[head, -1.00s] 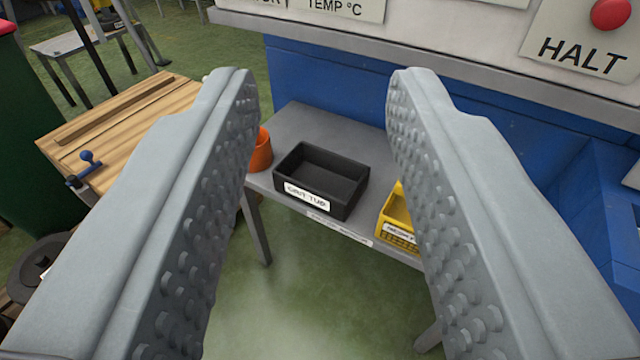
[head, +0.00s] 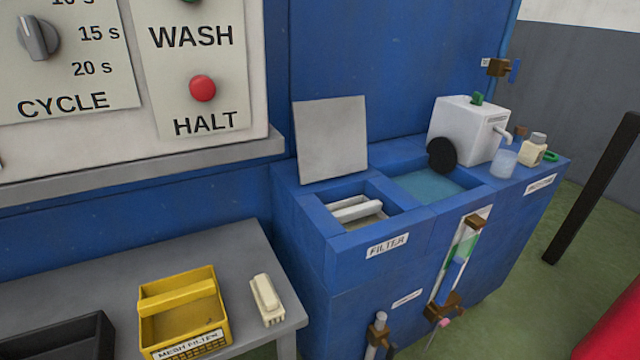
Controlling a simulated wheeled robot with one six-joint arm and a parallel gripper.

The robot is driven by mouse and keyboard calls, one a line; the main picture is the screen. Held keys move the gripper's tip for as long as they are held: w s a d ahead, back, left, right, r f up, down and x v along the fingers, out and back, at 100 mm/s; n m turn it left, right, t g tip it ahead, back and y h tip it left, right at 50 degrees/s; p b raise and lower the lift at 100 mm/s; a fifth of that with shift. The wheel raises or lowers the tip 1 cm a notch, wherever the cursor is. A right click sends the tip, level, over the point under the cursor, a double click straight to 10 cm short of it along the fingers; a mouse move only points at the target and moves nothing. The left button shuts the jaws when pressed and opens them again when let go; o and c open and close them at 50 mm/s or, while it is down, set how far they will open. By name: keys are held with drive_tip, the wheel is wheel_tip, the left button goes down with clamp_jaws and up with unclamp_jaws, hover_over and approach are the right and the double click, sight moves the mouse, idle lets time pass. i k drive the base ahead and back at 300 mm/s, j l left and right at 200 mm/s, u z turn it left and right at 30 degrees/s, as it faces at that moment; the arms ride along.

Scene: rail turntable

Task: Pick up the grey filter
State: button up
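A pale grey piece with a raised bar across it (head: 357,211) sits in the square opening labelled FILTER in the blue unit, and looks like the grey filter. Its lower part is hidden by the opening's walls. A cream block (head: 267,299) with a raised ridge lies on the grey table, right of a yellow basket (head: 222,306) labelled MESH FILTER. A yellow bar spans the top of the basket. My gripper is not in the view now.
A grey lid (head: 331,139) stands upright behind the opening. Right of it are a basin of bluish liquid (head: 415,187), a white box with a spout (head: 466,130), a cup and a bottle. A black tray (head: 70,342) sits lower left. A control panel overhangs the table.

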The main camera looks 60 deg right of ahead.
sight(357, 212)
drive_tip(key=i+l+z, duration=0.15)
drive_tip(key=i+z, duration=0.15)
drive_tip(key=i, duration=0.35)
drive_tip(key=z, duration=1.7)
drive_tip(key=j+z, duration=0.15)
drive_tip(key=k+j, duration=0.05)
drive_tip(key=j, duration=0.05)
